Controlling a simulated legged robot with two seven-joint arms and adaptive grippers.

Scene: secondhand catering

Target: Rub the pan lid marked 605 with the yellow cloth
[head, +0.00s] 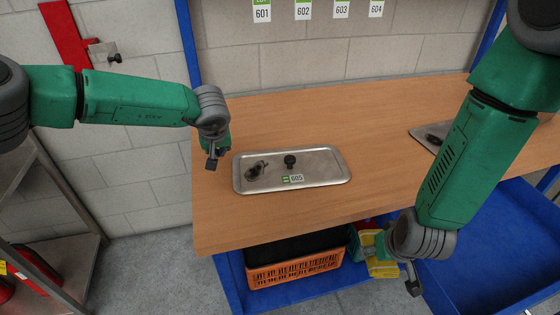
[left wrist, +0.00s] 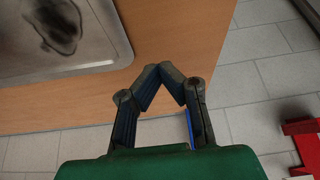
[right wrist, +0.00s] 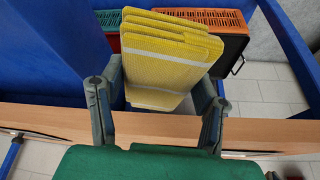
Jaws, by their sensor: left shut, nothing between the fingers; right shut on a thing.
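The pan lid marked 605 (head: 323,166) is a flat rectangular metal lid lying on the wooden bench. It has a dark knob (head: 290,160), a 605 label and a dark smudge (head: 256,169) on its left part. Part of the lid (left wrist: 95,45) and the smudge show in the left wrist view. My left gripper (head: 213,158) is shut and empty, just left of the lid. The folded yellow cloth (right wrist: 165,55) is between the fingers of my right gripper (right wrist: 160,85), which is shut on it. In the head view the cloth (head: 381,267) hangs out in front of the bench edge.
Another metal lid (head: 425,132) lies on the bench at right, partly behind my right arm. An orange crate (head: 295,270) is on the blue shelf below. The bench (head: 300,215) is clear in front of the lid. Tags 601 to 604 hang on the wall.

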